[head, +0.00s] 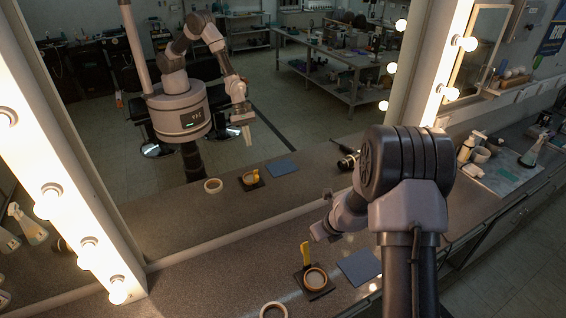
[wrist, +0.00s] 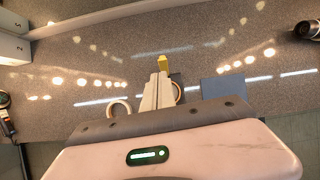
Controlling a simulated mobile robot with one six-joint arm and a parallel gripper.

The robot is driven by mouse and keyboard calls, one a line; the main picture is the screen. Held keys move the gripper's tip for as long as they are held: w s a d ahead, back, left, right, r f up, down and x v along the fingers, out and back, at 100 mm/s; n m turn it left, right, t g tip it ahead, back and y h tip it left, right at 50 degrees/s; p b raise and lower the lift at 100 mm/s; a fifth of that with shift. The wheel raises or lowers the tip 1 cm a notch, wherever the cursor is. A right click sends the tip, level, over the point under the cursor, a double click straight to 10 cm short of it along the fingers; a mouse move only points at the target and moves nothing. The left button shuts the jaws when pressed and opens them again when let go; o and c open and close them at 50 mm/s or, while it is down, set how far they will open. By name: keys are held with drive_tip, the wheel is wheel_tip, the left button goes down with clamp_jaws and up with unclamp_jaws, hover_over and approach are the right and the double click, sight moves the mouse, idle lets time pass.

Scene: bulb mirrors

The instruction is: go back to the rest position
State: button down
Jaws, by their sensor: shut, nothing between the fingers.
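My gripper (wrist: 160,78) is shut and empty in the wrist view, above the counter. In the head view my arm reaches over the counter from the right, and the fingers cannot be made out directly. The mirror there shows the arm's reflection with the gripper pointing down. A yellow upright piece (head: 305,253) stands beside a brown ring-shaped dish (head: 315,279) on a dark square mat (head: 325,292). In the wrist view the yellow piece (wrist: 163,63) shows just beyond the fingertips, apparently apart from them. The fingers partly hide the brown dish.
A cream tape roll (head: 273,310) lies left of the dark mat and a blue square pad (head: 360,267) right of it. A lit-bulb mirror stands behind the counter. A black cylindrical item (wrist: 308,29) lies far right. Bottles and a tray (head: 498,176) sit at right.

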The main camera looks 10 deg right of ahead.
drive_tip(key=s+a+r+n+t+y+b, duration=0.1)
drive_tip(key=s+a+r+n+y+b, duration=0.1)
drive_tip(key=s+a+r+n+b, duration=0.75)
drive_tip(key=s+f+n+h+b, duration=0.1)
drive_tip(key=s+f+n+b, duration=0.1)
drive_tip(key=s+n+b, duration=0.5)
drive_tip(key=s+f+n+b, duration=0.2)
drive_tip(key=s+n+b, duration=0.6)
drive_tip(key=s, duration=0.6)
drive_tip(key=n, duration=0.2)
drive_tip(key=shift+f+n+h, duration=0.2)
drive_tip(key=shift+n+h, duration=0.15)
drive_tip(key=shift+h, duration=0.05)
drive_tip(key=shift+s, duration=0.1)
